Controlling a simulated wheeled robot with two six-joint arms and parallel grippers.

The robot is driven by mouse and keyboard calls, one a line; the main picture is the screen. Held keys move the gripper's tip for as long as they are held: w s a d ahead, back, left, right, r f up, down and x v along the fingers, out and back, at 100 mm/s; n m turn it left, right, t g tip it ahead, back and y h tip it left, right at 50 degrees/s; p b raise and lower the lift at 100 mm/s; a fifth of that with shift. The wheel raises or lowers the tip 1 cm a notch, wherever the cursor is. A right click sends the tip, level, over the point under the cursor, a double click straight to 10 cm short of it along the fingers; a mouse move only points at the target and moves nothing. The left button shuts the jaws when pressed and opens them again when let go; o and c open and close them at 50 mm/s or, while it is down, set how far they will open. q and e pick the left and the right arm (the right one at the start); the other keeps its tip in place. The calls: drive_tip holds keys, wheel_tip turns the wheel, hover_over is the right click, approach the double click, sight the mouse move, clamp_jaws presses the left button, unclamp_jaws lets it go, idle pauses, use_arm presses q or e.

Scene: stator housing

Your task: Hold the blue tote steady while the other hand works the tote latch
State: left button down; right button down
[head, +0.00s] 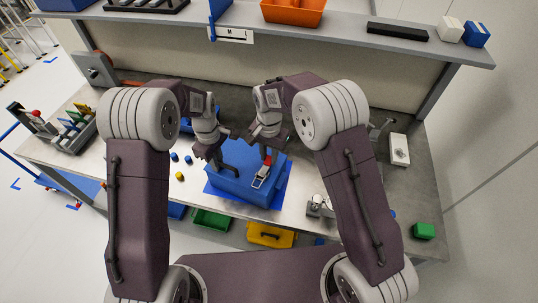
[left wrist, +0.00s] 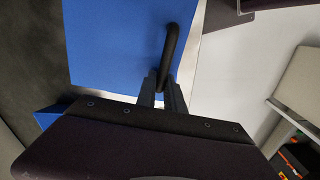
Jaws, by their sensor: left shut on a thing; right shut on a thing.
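The blue tote (head: 242,185) stands on a blue mat (head: 212,190) near the table's front edge. My left gripper (head: 226,163) is at the tote's left side. In the left wrist view its fingers (left wrist: 161,92) are shut on a black bar handle (left wrist: 171,48) of the blue tote (left wrist: 110,45). The tote latch (head: 261,179), pale metal with a red part, is on the tote's front right. My right gripper (head: 267,153) is above the latch and shut at its red upper end. The exact contact there is small and partly hidden.
Small blue and yellow pieces (head: 179,176) lie left of the tote. A rack with coloured items (head: 72,125) stands at the far left. Small metal parts (head: 318,205) and a white block (head: 399,149) are on the right. A shelf (head: 345,38) runs along the back.

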drive_tip(key=shift+s+a+r+t+h, duration=0.15)
drive_tip(key=shift+s+r+t+h, duration=0.1)
drive_tip(key=shift+r+t+h, duration=0.35)
drive_tip(key=shift+s+a+r+t+h, duration=0.15)
drive_tip(key=shift+s+r+t+h, duration=0.1)
drive_tip(key=shift+t, duration=0.55)
drive_tip(key=c, duration=1.2)
unclamp_jaws()
drive_tip(key=shift+d, duration=0.1)
